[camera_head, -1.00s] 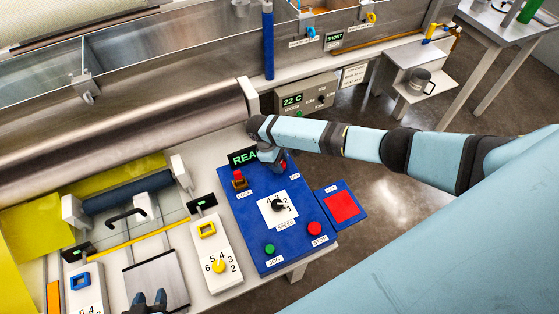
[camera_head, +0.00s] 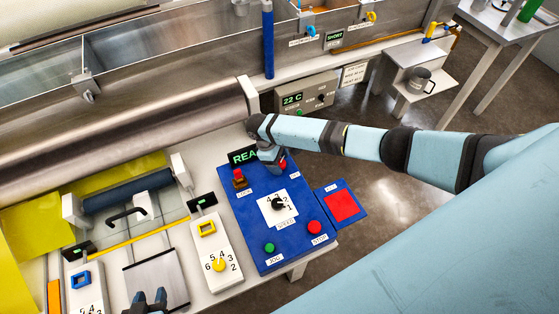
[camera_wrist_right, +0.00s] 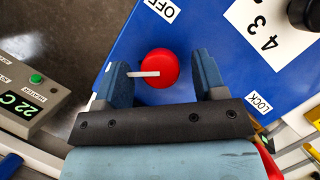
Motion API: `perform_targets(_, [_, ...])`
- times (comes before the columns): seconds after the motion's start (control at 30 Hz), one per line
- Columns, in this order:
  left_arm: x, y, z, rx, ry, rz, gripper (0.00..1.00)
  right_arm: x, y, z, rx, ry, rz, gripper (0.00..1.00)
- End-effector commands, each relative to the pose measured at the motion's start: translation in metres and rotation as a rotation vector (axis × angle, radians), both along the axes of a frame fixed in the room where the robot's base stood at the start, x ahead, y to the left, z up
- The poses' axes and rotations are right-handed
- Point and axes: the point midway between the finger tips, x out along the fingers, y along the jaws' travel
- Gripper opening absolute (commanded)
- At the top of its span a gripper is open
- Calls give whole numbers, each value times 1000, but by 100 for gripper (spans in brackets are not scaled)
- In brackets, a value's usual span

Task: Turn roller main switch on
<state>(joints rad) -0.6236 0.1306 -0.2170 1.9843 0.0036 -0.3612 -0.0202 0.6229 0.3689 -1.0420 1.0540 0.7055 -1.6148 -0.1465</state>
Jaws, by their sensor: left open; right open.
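The roller main switch is a round red knob (camera_wrist_right: 158,66) with a white pointer bar on the blue control panel (camera_head: 250,228). In the right wrist view its pointer points left, toward one finger. The OFF label (camera_wrist_right: 163,9) lies above it in that view. My right gripper (camera_wrist_right: 163,80) is open, with one finger on each side of the knob; I cannot tell whether they touch it. In the head view the knob (camera_head: 283,165) is partly hidden by my right gripper (camera_head: 273,160). My left gripper (camera_head: 150,299) is at the bottom edge, apart from the panel.
The panel also carries a red-topped LOCK control (camera_head: 238,176), a black speed dial (camera_head: 278,204), a green JOG button (camera_head: 269,248) and a red STOP button (camera_head: 314,228). A READY-type display (camera_head: 242,157) is partly covered. A 22 C heater box (camera_head: 306,98) stands behind.

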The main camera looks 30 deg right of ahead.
Motion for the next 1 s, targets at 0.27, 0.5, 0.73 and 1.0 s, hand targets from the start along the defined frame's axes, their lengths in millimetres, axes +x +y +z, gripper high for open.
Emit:
perform_targets(0.27, [0, 0, -5, -2, -1, 0, 43, 14, 12, 40, 2, -4, 0, 64])
perform_targets(0.5, [2, -2, -10, -3, 0, -2, 43, 29, 26, 90, 1, -3, 2, 64])
perform_targets(0.73, [2, -3, -12, -5, -1, -4, 43, 37, 34, 120, 0, -1, 0, 64])
perform_targets(1.0, [2, -3, -12, -3, -1, -6, 43, 38, 35, 126, -1, -1, 0, 64])
